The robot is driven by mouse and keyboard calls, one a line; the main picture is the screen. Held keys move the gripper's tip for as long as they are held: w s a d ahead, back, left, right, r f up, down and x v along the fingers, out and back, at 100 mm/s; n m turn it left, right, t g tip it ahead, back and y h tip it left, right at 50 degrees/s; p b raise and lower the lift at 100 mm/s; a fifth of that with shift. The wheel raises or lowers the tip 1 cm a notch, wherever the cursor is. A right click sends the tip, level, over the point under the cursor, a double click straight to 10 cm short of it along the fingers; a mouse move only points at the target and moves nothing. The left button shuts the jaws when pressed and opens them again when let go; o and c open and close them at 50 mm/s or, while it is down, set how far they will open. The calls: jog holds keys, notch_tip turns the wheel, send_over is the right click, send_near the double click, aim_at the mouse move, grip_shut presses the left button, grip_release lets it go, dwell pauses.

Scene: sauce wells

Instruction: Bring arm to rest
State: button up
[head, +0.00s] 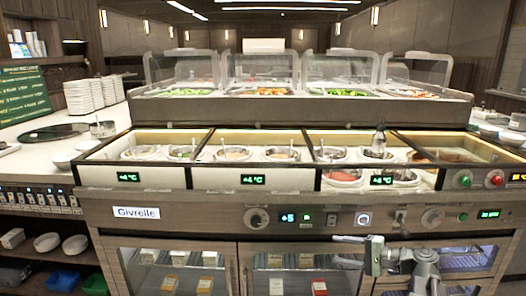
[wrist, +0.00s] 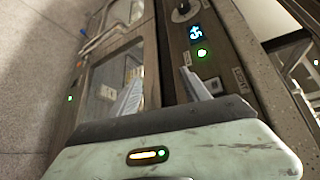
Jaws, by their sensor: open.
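My gripper (head: 340,250) is at the lower right of the head view, in front of the counter's lower cabinet doors. Its two fingers point left, apart from each other, with nothing between them. In the wrist view the two grey fingers (wrist: 158,84) stand apart beyond the pale green gripper body (wrist: 175,158). My arm reaches it from the lower right. No object is held.
The sauce counter (head: 160,213) has round wells (head: 233,154) in its top. A bottle-like item (head: 379,138) stands in one right-hand well. Glass cabinet doors (head: 180,270) and a knob (head: 256,218) are on its front. Plate stacks (head: 78,98) stand at left.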

jog(key=s+a+f+n+g+h, duration=0.1)
jog(key=s+a+f+n+g, duration=0.2)
jog(key=a, duration=0.6)
jog(key=a+f+n+g+h, duration=0.25)
jog(key=a+f, duration=0.25)
jog(key=a, duration=0.4)
jog(key=s+a+f+n+g+h+p, duration=0.1)
jog(key=s+a+f+n+g+h, duration=0.25)
jog(key=s+f, duration=0.2)
jog(key=s+d+f+n+h, duration=0.1)
jog(key=d+f+h, duration=0.3)
jog(key=d, duration=0.6)
notch_tip(320, 180, up, 39)
jog(key=h+p, duration=0.1)
jog(key=p, duration=3.7)
